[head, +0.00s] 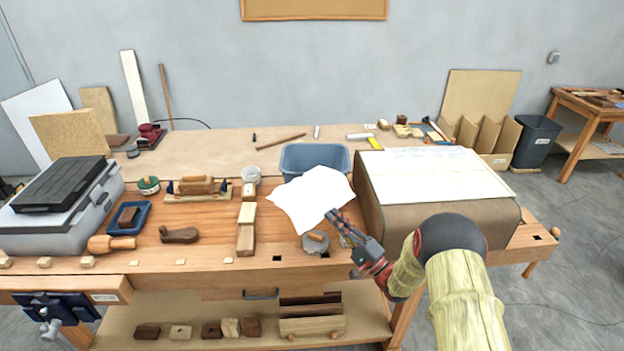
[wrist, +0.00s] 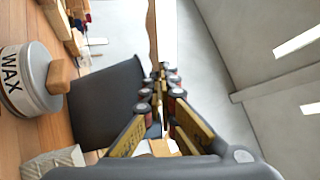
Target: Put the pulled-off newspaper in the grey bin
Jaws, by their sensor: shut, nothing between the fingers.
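A white, creased sheet (head: 310,203), which looks like the pulled-off newspaper, shows in the head view in front of a blue-grey bin (head: 298,158) on the bench. It hides part of the bin; I cannot tell whether it touches it. A darker grey bin (head: 535,141) stands on the floor at the right.
A large brown curved form (head: 440,212) with a white sheet on top is right of the blue-grey bin. A wax tin (wrist: 28,80) is left in the wrist view. Wooden blocks (head: 246,222) and a plane (head: 195,187) lie left on the bench.

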